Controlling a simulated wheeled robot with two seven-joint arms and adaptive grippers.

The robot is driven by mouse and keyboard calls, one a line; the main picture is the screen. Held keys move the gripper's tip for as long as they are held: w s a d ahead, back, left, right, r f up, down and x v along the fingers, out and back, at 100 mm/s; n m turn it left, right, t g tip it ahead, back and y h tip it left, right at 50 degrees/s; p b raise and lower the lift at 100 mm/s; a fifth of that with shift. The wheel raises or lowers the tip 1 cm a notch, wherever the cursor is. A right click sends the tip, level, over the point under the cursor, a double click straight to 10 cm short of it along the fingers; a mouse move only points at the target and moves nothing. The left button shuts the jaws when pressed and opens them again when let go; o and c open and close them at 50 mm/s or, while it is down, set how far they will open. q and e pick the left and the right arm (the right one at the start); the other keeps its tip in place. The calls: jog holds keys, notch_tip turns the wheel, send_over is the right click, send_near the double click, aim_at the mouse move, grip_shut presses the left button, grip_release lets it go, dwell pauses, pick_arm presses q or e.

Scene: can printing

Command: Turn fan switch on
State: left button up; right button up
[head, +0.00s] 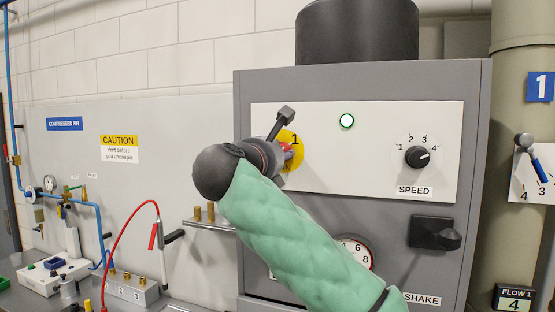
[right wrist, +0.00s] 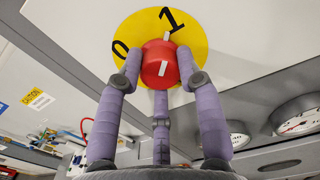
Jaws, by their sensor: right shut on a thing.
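The fan switch is a red knob (right wrist: 160,64) on a round yellow plate (right wrist: 137,33) marked 0 and 1. In the right wrist view its white pointer mark aims close to the 1. My right gripper (right wrist: 158,70) has its purple fingers closed around the knob, one on each side and one below. In the head view my right gripper (head: 287,152) reaches the yellow plate (head: 296,157) on the grey cabinet's white panel, and its hand and arm hide most of the knob. My left gripper is not in view.
A round indicator (head: 347,121) with a green rim looks bright, right of the switch. A black SPEED dial (head: 417,157) and a black SHAKE handle (head: 435,233) sit further right. A red hose (head: 117,229) and air fittings stand at the left.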

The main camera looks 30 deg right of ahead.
dwell(0.3)
jog(key=o, duration=1.1)
jog(key=shift+o, duration=0.2)
jog(key=v, duration=1.2)
